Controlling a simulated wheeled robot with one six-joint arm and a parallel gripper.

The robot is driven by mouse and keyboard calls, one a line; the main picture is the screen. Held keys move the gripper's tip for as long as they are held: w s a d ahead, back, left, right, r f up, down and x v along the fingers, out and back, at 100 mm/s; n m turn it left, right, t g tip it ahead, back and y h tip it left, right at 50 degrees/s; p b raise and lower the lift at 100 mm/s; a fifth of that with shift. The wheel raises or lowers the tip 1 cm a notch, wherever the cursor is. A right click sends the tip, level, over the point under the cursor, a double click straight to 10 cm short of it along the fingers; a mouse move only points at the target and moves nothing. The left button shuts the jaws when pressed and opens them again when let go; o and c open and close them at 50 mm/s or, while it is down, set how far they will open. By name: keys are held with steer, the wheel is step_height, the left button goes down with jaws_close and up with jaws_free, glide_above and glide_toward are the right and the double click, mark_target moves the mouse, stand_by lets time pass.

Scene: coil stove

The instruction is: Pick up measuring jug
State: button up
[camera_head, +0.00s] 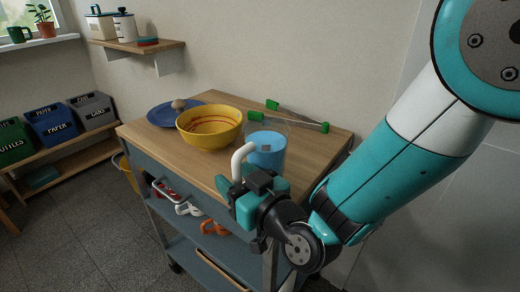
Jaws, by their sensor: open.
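The measuring jug (267,148) stands upright near the front right of the wooden cart top. It looks clear-walled with blue contents, and a pale curved handle (239,158) shows at its left side. My gripper (250,184) is open, just in front of the jug and close to the lower end of the handle. It hides the jug's lower front. I cannot tell whether the fingers touch the handle.
A yellow bowl (209,127) stands left of the jug on the cart top (180,150). A blue plate (162,115) with a brown item lies behind the bowl. The cart top's front left is clear.

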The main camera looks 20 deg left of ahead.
steer(key=shift+w+a+r+p, duration=0.25)
steer(key=shift+w+a+p, duration=0.1)
steer(key=shift+a+p, duration=0.25)
steer(key=shift+a+f, duration=0.1)
steer(key=shift+f, duration=0.1)
steer(key=shift+c, duration=0.3)
jaws_close()
steer(key=shift+w, duration=0.1)
steer(key=shift+r, duration=0.15)
step_height(320, 180, up, 20)
steer(key=p, duration=1.1)
